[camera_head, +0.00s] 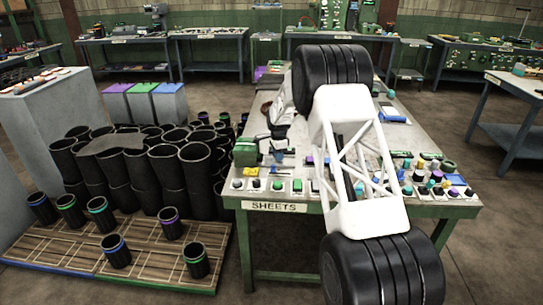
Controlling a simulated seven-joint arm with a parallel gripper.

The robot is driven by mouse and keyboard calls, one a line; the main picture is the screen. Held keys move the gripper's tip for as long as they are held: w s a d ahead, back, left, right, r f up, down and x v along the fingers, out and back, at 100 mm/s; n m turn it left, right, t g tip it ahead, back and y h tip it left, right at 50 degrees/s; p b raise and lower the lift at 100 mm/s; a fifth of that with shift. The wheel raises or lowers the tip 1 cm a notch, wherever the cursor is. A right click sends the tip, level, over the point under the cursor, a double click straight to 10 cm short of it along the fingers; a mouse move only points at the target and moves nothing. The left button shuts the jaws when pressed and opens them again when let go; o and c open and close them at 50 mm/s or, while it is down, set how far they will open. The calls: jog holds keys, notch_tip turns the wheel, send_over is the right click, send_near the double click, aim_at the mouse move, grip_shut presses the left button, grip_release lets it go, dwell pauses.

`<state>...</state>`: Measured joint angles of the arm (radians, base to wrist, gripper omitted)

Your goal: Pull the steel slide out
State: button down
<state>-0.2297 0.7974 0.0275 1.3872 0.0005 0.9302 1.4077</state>
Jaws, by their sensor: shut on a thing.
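A green block-like fixture (245,152) stands at the left edge of the green-framed workbench. My gripper (274,153) is low over the bench just right of this fixture, partly hidden by my white and black arm. It is shut on a small part beside the fixture, which I take to be the steel slide. The slide is too small and covered to make out its outline or how far out it sits.
A blue item (392,115) lies right of my arm. Many black rubber sleeves (150,170) stand left of the bench, some on a wooden pallet (150,262).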

jog(key=d, duration=0.7)
jog(key=c, duration=1.1)
grip_release()
jog(key=shift+d, duration=0.15)
jog(key=shift+o, duration=0.5)
jog(key=shift+a+r, duration=0.1)
jog(key=shift+a, duration=0.1)
notch_tip(320, 180, up, 8)
jog(key=shift+f, duration=0.2)
jog(key=shift+d, duration=0.1)
